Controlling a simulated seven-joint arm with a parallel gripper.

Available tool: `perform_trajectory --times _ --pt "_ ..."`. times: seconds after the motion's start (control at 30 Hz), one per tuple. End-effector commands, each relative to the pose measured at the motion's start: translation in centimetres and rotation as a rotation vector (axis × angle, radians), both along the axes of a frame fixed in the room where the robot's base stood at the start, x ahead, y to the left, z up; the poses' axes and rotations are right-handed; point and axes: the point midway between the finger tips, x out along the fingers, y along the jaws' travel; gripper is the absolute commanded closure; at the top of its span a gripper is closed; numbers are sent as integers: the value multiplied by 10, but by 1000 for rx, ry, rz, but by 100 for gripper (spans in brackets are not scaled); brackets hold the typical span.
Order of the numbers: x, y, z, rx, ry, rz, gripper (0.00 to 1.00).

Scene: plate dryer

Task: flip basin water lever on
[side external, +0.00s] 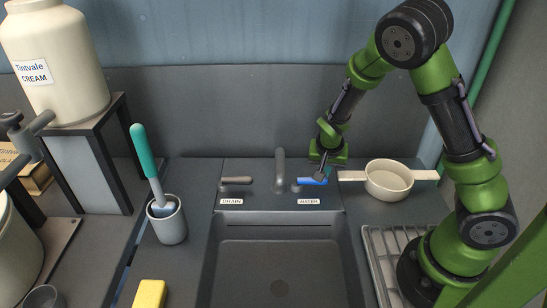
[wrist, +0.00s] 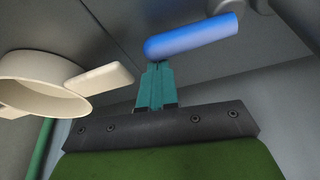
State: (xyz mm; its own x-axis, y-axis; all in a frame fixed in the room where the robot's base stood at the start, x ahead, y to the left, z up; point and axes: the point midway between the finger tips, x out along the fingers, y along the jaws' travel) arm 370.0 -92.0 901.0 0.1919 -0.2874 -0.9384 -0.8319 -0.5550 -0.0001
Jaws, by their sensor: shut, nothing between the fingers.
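The blue WATER lever (side external: 315,182) sits right of the faucet (side external: 280,170), behind the basin (side external: 279,255). In the wrist view the blue lever (wrist: 192,37) crosses just beyond the tips of my gripper (wrist: 156,66). The teal fingers are together with nothing between them. Whether the tips touch the lever I cannot tell. The WATER label (side external: 308,202) is in front of the lever.
A grey DRAIN lever (side external: 236,181) is left of the faucet. A cream two-handled pan (side external: 388,180) stands close on the right, its left handle near the WATER lever. A cup with a teal-handled brush (side external: 167,222) and a yellow block (side external: 150,294) are left. The basin is empty.

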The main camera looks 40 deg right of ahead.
Motion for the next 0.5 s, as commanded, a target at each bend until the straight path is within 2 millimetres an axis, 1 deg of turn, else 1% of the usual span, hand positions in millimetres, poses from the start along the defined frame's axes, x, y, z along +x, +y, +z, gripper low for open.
perform_trajectory --times 0.27,0.5 --pt "-3 3 0 -1 0 -43 100" --pt "-12 11 0 -2 1 -188 100"
